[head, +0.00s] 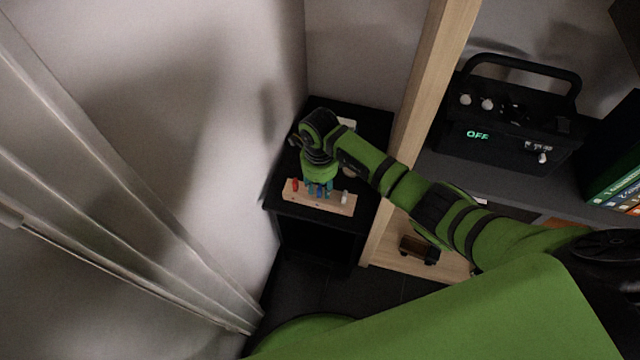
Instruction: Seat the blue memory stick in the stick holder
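The stick holder (332,206), a pale wooden block, lies on the small black table. A red stick (295,184) stands at its left end and a white one (345,197) at its right end. My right gripper (318,191) points down over the middle of the holder. The blue memory stick (319,189) shows as a small dark blue patch between the teal fingertips. It is too small to tell whether the fingers press on it or whether its lower end is in the holder. My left gripper is out of view.
The black table (368,122) stands in a corner by a pale curtain (120,200). A wooden shelf post (415,100) rises close to its right, near my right arm. The shelf holds a black radio-like box (510,125) and books (615,170). A pale object sits behind my wrist.

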